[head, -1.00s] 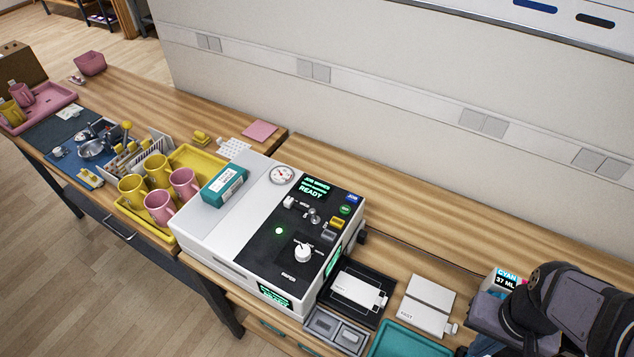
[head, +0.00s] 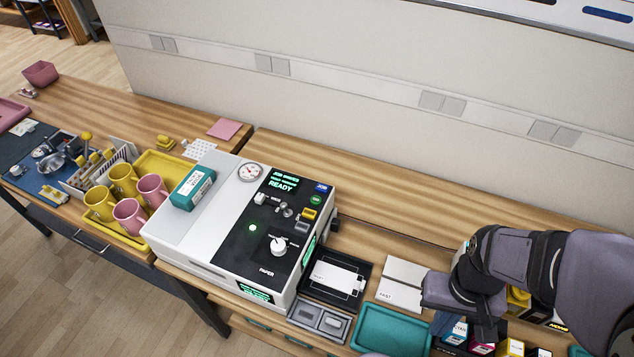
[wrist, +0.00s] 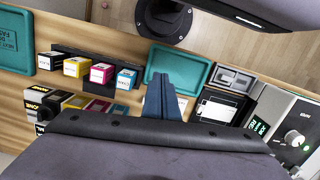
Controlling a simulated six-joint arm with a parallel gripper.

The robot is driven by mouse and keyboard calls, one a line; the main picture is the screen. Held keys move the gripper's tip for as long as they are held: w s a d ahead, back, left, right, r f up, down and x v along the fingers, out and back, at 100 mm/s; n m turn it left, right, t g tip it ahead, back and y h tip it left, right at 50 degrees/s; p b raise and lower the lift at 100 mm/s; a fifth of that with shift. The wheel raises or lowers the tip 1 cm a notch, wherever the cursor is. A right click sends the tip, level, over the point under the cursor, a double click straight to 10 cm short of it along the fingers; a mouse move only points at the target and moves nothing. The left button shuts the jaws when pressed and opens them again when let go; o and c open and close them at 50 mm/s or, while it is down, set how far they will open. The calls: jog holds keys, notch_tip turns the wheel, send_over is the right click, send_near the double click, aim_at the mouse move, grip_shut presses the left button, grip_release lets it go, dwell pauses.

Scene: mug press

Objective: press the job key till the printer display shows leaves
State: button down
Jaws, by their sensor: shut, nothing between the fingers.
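The white printer (head: 205,225) with a black panel stands left of centre in the head view. Its lit display (head: 284,180) reads READY below a small line that looks like "JOB MIXED"; no leaves picture is readable there. The blue job key (head: 321,188) is at the panel's top right corner, just above a round green button. My gripper (head: 487,328) is at the lower right, well apart from the printer and the key. In the wrist view its fingers (wrist: 168,82) are shut and empty. Part of the printer (wrist: 292,135) shows at the right there; I cannot make out the job key in it.
Ink boxes (head: 455,330) stand beneath my arm. Mugs (head: 125,180) stand left of the printer. The bench behind is clear.

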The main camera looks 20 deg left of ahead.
jog(key=w+a+f+m+y+p, duration=0.1)
jog(key=w+a+m+y, duration=0.1)
jog(key=w+a, duration=0.65)
jog(key=w+a+f+m+y+p, duration=0.15)
jog(key=w+a, duration=0.25)
jog(key=a, duration=1)
jog(key=w+a+r+m+t+y, duration=0.2)
jog(key=w+a+r+m, duration=0.3)
jog(key=w, duration=0.2)
jog(key=w+a+r+m+t+y, duration=0.2)
jog(key=w+a+r+m+y, duration=0.1)
jog(key=w+a+r+m, duration=0.2)
jog(key=shift+w+a+r+m, duration=0.3)
jog(key=shift+w+a, duration=0.35)
jog(key=shift+w, duration=0.5)
jog(key=shift+f+y, duration=0.1)
jog(key=shift+y, duration=0.15)
jog(key=shift+f, duration=0.1)
